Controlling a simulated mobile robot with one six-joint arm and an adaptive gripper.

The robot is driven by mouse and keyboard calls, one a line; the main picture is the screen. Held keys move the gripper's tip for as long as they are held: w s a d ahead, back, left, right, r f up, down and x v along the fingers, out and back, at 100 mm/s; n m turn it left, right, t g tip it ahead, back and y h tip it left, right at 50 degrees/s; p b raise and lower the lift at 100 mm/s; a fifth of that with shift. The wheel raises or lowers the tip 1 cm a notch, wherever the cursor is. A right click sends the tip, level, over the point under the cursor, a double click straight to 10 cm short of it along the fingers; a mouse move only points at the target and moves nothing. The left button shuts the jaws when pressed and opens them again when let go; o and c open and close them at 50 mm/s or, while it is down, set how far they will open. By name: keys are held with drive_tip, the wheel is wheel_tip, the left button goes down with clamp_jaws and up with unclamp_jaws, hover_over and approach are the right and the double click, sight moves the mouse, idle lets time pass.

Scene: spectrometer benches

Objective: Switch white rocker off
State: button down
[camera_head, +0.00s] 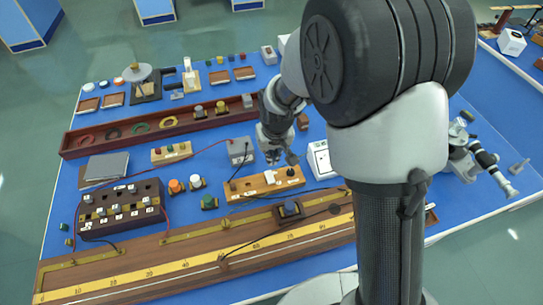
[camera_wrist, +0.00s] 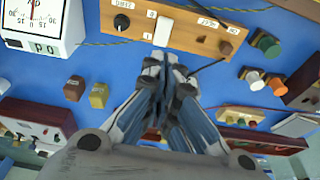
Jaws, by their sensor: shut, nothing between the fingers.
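The white rocker (camera_wrist: 163,31) is a small white block on a light wooden panel (camera_wrist: 196,25), between two small labels in the wrist view. In the head view the rocker (camera_head: 270,177) shows small on the wooden panel (camera_head: 250,186), left of a black knob. My gripper (camera_wrist: 159,60) is shut and empty, its fingertips just below the rocker in the wrist view. In the head view my gripper (camera_head: 279,158) hangs over the panel's back edge. I cannot tell whether the fingertips touch the rocker. Which way the rocker is tipped is too small to tell.
A black knob (camera_wrist: 121,22) sits beside the rocker on the panel. A white meter box (camera_head: 320,160) stands right of the panel, a grey box (camera_head: 240,151) behind it. A dark wire (camera_wrist: 208,67) runs off the panel near my fingers. A long ruler bench (camera_head: 130,270) lies in front.

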drive_tip(key=b, duration=0.3)
approach(270, 178)
drive_tip(key=x, duration=0.2)
drive_tip(key=w+x, duration=0.1)
drive_tip(key=x, duration=0.2)
drive_tip(key=shift+a+f, duration=0.1)
drive_tip(key=shift+f, duration=0.5)
drive_tip(key=shift+s+f+b, duration=0.45)
drive_tip(key=shift+f, duration=0.2)
drive_tip(key=shift+r, duration=0.2)
drive_tip(key=shift+w, duration=0.1)
drive_tip(key=shift+w+a+r, duration=0.1)
drive_tip(key=shift+w, duration=0.6)
